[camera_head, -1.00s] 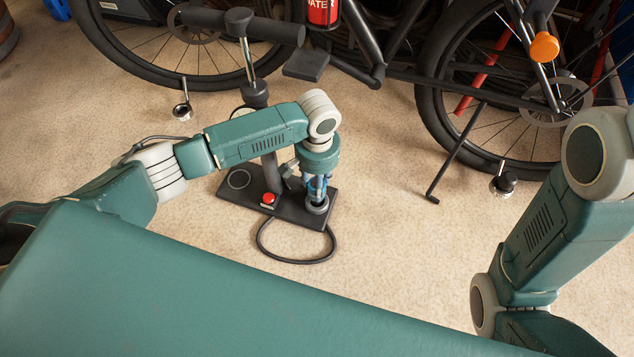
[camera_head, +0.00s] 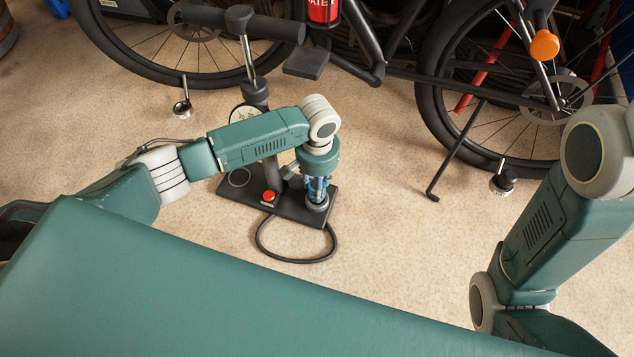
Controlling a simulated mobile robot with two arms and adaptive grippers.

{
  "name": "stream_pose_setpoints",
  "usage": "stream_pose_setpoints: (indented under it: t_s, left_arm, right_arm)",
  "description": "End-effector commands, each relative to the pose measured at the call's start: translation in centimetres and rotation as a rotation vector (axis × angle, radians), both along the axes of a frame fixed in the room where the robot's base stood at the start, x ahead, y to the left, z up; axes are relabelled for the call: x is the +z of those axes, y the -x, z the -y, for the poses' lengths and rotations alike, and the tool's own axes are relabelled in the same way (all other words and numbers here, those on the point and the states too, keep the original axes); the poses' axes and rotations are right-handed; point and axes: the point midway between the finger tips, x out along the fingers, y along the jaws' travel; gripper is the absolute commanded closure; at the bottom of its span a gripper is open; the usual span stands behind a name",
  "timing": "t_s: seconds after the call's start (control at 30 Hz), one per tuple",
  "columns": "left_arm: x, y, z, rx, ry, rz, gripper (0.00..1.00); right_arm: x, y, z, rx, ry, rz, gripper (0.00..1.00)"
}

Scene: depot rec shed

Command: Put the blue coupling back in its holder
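A black floor pump stands on a dark base plate (camera_head: 238,196) on the carpet. A round grey holder (camera_head: 318,207) sits at the right end of this plate. My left gripper (camera_head: 317,194) points down directly over the holder, its fingertips at or just above it. Blue parts show between and beside the fingers; I take these to be the blue coupling (camera_head: 317,184), but fingers and coupling are hard to separate. Whether the fingers press on it, and whether it touches the holder, is too small to tell. My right arm is at the right edge; its gripper is out of view.
A red button (camera_head: 268,196) is on the plate, with a black hose (camera_head: 297,262) looping in front. The pump's column and handle (camera_head: 245,50) rise behind my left arm. A bicycle (camera_head: 440,75) stands behind. Small dark-topped cups (camera_head: 503,182) stand on otherwise open carpet.

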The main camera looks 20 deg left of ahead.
Motion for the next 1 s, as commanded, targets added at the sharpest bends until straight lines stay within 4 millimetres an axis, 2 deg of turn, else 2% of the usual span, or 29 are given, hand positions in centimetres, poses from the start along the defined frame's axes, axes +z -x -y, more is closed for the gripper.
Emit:
stream_pose_setpoints:
  t_s: [0.7, 0.73, 0.83, 1.0]
  left_arm:
    - [-1.1, -0.1, 0.1, -0.001, 0.002, 0.001, 0.95]
    - [-1.1, -0.1, 0.1, -0.001, 0.002, 0.001, 0.63]
    - [-1.1, -0.1, 0.1, 0.0, 0.001, 0.001, 0.43]
    - [-1.1, 0.0, 0.0, 0.0, 0.001, 0.0, 0.43]
  right_arm:
    - [0.0, -0.1, 0.0, 0.0, 0.0, -0.002, 1.0]
    - [0.0, -0.1, 0.0, 0.0, 0.0, -0.002, 1.0]
    - [0.0, -0.1, 0.0, -0.001, 0.001, -0.003, 1.0]
    - [0.0, -0.1, 0.0, -0.001, 0.001, -0.003, 1.0]
